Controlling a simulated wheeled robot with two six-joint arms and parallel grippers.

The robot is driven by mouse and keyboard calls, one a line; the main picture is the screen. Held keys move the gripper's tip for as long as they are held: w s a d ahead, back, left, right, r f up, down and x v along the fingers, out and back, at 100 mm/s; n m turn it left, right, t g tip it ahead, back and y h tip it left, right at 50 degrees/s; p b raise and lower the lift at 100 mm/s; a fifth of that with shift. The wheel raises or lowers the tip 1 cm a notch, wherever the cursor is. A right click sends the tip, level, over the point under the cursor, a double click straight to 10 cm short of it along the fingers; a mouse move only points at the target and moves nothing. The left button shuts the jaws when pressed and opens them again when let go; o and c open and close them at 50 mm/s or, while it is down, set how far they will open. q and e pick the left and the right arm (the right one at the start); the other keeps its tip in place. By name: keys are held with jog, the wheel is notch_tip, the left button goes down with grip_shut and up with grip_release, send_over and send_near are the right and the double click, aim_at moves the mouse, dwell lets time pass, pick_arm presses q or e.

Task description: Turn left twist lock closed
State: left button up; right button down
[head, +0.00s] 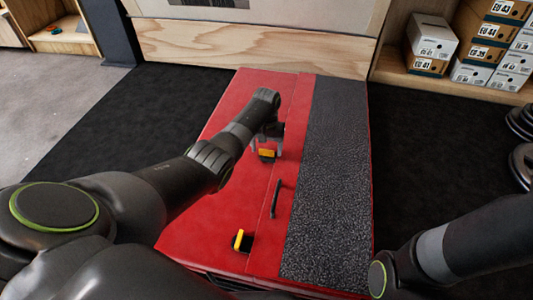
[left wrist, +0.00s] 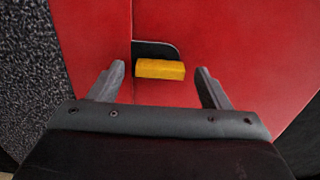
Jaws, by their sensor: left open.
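A red case (head: 225,190) lies on the black floor mat, with a seam along its top. Two twist locks with yellow bars on black plates sit by this seam: a far lock (head: 267,153) and a near lock (head: 239,239). My left gripper (head: 268,138) is at the far lock. In the left wrist view, the far lock's yellow bar (left wrist: 160,69) lies crosswise to the seam, between the open fingers (left wrist: 161,76), with a gap on both sides. My right arm shows at the lower right, but its gripper is out of view.
A black handle (head: 275,198) stands on the case between the locks. A grey speckled strip (head: 328,190) covers the right side of the case. A wooden panel (head: 250,48) is behind it. Shoe boxes (head: 432,40) fill a shelf at the upper right.

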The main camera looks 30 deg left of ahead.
pick_arm(q)
jog(key=shift+f, duration=0.45)
jog(key=c, duration=1)
